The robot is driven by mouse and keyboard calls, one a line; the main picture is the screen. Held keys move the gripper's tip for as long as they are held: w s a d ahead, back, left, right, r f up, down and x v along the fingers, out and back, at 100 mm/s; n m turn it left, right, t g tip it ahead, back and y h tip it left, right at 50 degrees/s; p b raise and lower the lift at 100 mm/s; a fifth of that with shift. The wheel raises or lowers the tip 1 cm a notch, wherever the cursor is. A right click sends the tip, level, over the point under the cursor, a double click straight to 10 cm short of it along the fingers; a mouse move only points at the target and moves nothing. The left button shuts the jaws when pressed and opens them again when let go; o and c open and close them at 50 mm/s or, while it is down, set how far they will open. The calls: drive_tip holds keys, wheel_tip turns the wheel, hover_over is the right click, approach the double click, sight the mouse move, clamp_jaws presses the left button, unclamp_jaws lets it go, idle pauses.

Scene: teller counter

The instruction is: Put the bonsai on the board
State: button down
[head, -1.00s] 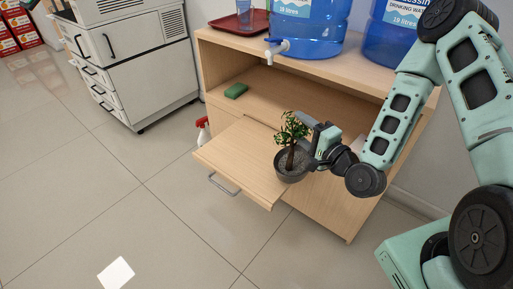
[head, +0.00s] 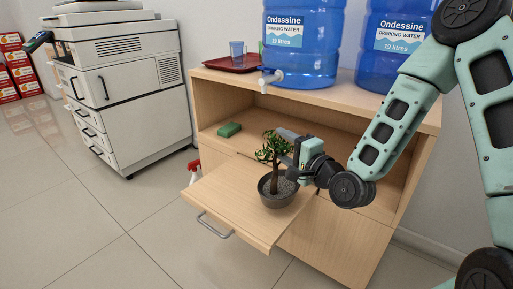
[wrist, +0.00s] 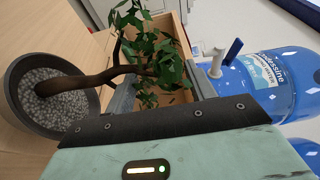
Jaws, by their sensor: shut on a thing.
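The bonsai (head: 273,150) is a small green tree with a brown trunk in a dark round pot of grey gravel (head: 278,188). It stands upright at the right part of the pale wooden pull-out board (head: 225,197). I cannot tell whether the pot touches the board or hangs just above it. My gripper (head: 287,146) comes from the right and is shut on the bonsai by its trunk, above the pot. In the wrist view the pot (wrist: 50,127) and trunk (wrist: 88,82) show at left, with leaves partly hiding the fingers.
The board has a metal handle (head: 215,225) at its front and bare room on its left. A green sponge (head: 229,130) lies on the shelf behind. Blue water bottles (head: 301,45) and a red tray (head: 234,64) stand on the cabinet top. A red-topped spray bottle (head: 193,170) is behind the board.

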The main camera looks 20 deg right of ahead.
drive_tip(key=shift+w+f, duration=0.1)
drive_tip(key=shift+w+a, duration=0.2)
drive_tip(key=shift+w, duration=0.1)
drive_tip(key=w+a+f+b, duration=0.3)
drive_tip(key=w, duration=0.7)
drive_tip(key=shift+w+a, duration=0.3)
drive_tip(key=shift+w, duration=0.1)
drive_tip(key=shift+f+b, duration=0.2)
drive_tip(key=shift+b, duration=0.1)
drive_tip(key=c, duration=0.5)
unclamp_jaws()
drive_tip(key=shift+f, duration=0.15)
